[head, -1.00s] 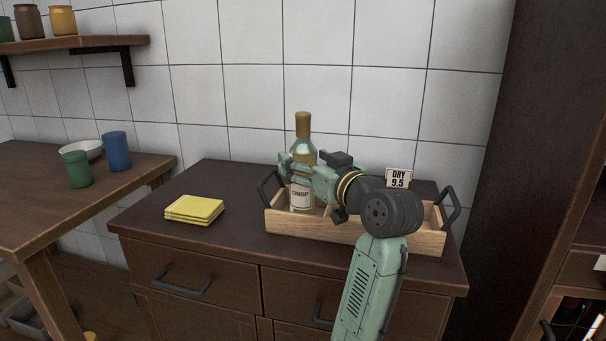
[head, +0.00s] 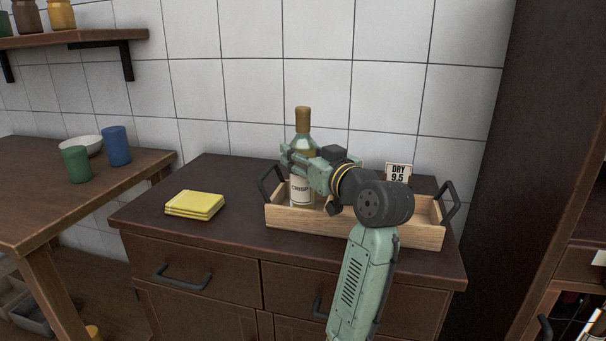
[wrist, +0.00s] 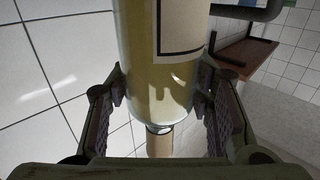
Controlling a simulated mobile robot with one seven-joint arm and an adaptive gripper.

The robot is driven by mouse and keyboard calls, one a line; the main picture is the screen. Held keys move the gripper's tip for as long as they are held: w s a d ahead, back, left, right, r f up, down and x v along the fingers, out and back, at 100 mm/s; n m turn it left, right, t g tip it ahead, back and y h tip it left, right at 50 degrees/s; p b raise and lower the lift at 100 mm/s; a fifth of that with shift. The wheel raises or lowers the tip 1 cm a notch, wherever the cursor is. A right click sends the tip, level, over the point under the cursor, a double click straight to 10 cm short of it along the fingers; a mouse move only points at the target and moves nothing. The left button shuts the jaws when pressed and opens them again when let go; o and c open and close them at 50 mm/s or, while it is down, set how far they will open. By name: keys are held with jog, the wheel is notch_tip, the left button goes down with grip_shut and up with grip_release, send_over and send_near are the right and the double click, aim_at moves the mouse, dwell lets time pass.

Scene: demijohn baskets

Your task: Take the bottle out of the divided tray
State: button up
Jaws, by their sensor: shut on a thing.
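The bottle (head: 300,190) is pale glass with a tan top and a white label reading "CRISP". It stands upright in the left part of the wooden divided tray (head: 350,230), and the tray's front wall hides its base. My gripper (head: 302,163) reaches in from the right and is shut on the bottle below its neck. In the wrist view, the bottle (wrist: 160,75) sits between the two finger pads of my gripper (wrist: 160,88), with its neck toward the bottom of the picture. My arm covers much of the tray's middle.
A small sign reading "DRY 9.5" (head: 398,173) stands at the tray's right. Dark handles (head: 452,203) rise at both tray ends. Folded yellow cloths (head: 194,204) lie left, with bare counter (head: 240,190) between. Cups and a bowl (head: 82,145) stand on the left table.

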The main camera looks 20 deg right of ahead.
aim_at(303, 108)
grip_shut()
jog(key=shift+r, duration=0.25)
notch_tip(303, 108, up, 10)
jog(key=shift+f+b, duration=0.15)
jog(key=shift+b, duration=0.25)
dwell(0.3)
